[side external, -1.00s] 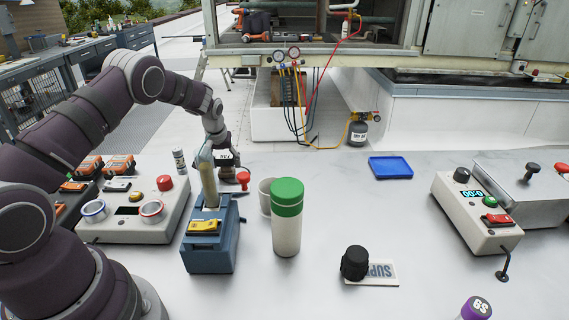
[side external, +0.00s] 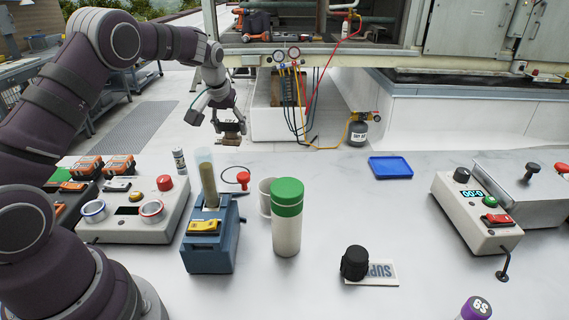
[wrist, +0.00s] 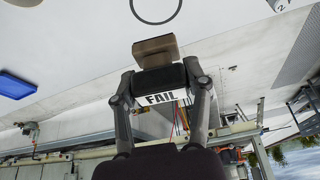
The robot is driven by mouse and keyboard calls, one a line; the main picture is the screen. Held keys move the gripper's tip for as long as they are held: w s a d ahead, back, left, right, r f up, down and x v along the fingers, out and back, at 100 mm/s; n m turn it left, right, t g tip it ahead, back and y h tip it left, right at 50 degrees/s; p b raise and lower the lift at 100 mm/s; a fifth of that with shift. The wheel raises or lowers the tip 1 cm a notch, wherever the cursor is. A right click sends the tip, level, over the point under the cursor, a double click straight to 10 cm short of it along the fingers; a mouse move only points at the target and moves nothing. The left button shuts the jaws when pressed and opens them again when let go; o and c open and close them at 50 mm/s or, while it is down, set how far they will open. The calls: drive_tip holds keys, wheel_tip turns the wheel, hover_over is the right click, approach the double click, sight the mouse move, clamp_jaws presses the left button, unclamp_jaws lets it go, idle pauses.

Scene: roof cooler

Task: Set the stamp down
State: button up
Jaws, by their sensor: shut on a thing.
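The stamp is a brown block with a dark body and a white label reading FAIL. It shows in the wrist view (wrist: 154,50) between my fingers, and small in the side view (side external: 229,140). My gripper (side external: 229,125) is shut on it and holds it up in the air, beyond the far edge of the blue box as seen from the side. In the wrist view my two fingers (wrist: 161,80) press on either side of the stamp's dark body. The stamp's brown end points away from my palm. The white table (side external: 330,215) lies below, with clear space between it and the stamp.
A blue tray (side external: 390,167) lies right. A control box (side external: 140,220) is left. The table centre-right is mostly bare.

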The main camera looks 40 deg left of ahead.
drive_tip(key=w+d+m+h, duration=0.3)
drive_tip(key=d+m+h, duration=0.3)
drive_tip(key=d+m, duration=1.25)
drive_tip(key=d+f, duration=0.1)
drive_tip(key=f, duration=0.2)
drive_tip(key=d+f+n, duration=0.1)
drive_tip(key=f, duration=0.2)
drive_tip(key=d+f+n, duration=0.1)
drive_tip(key=f, duration=0.2)
drive_tip(key=shift+d+g, duration=0.1)
drive_tip(key=shift+g, duration=0.2)
drive_tip(key=shift+w+f, duration=0.1)
drive_tip(key=shift+f, duration=0.15)
drive_tip(key=o, duration=1.2)
drive_tip(key=shift+f, duration=0.1)
drive_tip(key=shift+c, duration=0.2)
